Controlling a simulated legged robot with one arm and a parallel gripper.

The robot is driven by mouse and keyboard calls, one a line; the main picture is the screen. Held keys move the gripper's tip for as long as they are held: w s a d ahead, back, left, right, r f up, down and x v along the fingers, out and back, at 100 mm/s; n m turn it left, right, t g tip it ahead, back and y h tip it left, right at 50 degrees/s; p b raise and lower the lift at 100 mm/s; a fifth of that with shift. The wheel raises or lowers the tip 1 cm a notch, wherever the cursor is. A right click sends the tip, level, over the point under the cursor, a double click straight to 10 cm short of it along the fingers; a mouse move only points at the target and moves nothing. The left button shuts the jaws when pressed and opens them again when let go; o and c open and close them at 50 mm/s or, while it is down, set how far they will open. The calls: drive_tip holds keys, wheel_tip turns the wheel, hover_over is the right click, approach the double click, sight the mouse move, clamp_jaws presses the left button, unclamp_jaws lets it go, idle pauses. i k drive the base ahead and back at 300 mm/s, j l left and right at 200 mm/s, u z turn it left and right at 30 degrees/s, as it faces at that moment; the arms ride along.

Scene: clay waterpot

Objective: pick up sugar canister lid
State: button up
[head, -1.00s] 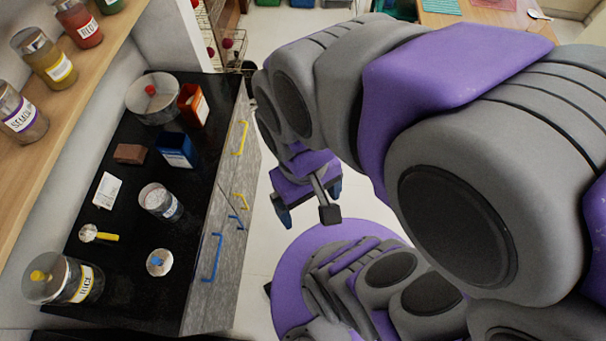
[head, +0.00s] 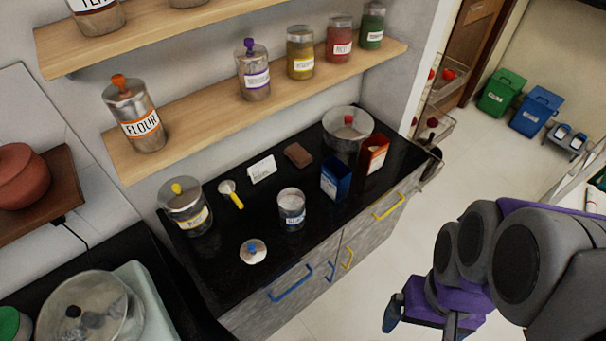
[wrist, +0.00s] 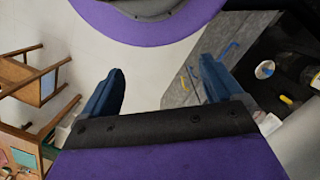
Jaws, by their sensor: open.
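The lid (head: 253,251), pale with a blue knob, lies on the black counter near its front edge. It also shows in the wrist view (wrist: 264,69), to the right of and beyond my gripper's fingers. An open clear canister with pale contents (head: 291,210) stands behind it to the right; its label is too small to read. My gripper (wrist: 160,78) is open and empty, its two blue fingers wide apart.
A jar with a yellow knob (head: 187,206), a yellow-handled scoop (head: 231,194), a blue box (head: 336,179) and a red box (head: 375,154) stand or lie on the counter. A shelf of jars (head: 180,130) hangs above. A wooden chair (wrist: 35,75) stands left in the wrist view.

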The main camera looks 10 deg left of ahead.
sight(252, 251)
drive_tip(key=u, duration=1.55)
drive_tip(key=z, duration=0.55)
drive_tip(key=i+l, duration=0.1)
drive_tip(key=l, duration=0.4)
drive_tip(key=i+l, duration=0.1)
drive_tip(key=l, duration=0.35)
drive_tip(key=l+u, duration=0.15)
drive_tip(key=u, duration=1.7)
drive_tip(key=i+l, duration=0.05)
